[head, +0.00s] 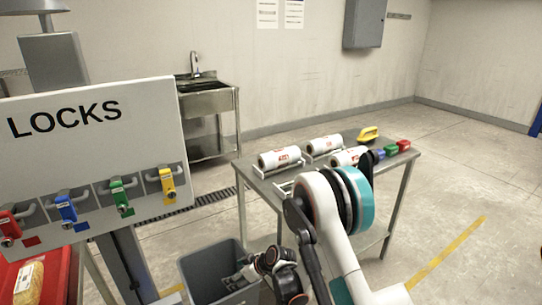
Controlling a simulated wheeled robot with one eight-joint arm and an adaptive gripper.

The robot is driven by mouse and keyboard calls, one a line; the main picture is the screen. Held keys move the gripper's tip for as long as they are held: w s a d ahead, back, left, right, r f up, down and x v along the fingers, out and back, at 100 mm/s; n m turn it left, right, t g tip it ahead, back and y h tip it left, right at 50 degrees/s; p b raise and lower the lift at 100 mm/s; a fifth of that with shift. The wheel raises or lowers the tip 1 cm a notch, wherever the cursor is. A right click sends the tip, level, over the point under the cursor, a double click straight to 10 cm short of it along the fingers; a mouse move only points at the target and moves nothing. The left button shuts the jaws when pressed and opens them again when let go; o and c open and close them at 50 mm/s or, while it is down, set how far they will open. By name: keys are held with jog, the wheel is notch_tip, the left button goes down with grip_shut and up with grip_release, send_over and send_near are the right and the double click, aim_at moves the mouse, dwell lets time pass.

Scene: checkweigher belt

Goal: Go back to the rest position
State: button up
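My arm, white with black and teal joints, rises from the bottom right and bends down at its elbow in front of the steel table. My gripper (238,278) is dark and small in the head view. It is at the grey bin (200,272), over or inside its opening; I cannot tell which. Its fingers blend into the dark bin, so their gap is unclear. I see nothing clearly held in it.
A LOCKS board (140,135) with several coloured padlocks stands left. The steel table (254,180) behind my arm bears white rolls, a yellow object (368,134) and small coloured items. A red crate (62,275) holds a packaged loaf (28,283). Open floor lies right.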

jog(key=s+d+r+m+t+h, duration=0.15)
jog(key=d+r, duration=0.35)
jog(key=r, duration=0.5)
jog(key=s+d+r+m+h, duration=0.1)
jog(key=s+d+r+m, duration=0.1)
jog(key=d+r, duration=0.55)
jog(key=s+d+r+m+h, duration=0.15)
jog(key=d+r, duration=0.25)
jog(key=r, duration=0.7)
jog(key=s+d+r+m+h, duration=0.1)
jog(key=s+d+r+m, duration=0.1)
jog(key=s+d, duration=0.3)
jog(key=s+d+r+m+t+h, duration=0.1)
jog(key=s+d, duration=0.4)
jog(key=s, duration=0.7)
jog(key=s+d+r+m+h, duration=0.1)
jog(key=s+d+r+m, duration=0.3)
jog(key=s, duration=0.4)
jog(key=shift+s+d+r+h, duration=0.4)
jog(key=shift+d+r, duration=0.15)
jog(key=shift+d, duration=0.2)
jog(key=shift+t, duration=0.25)
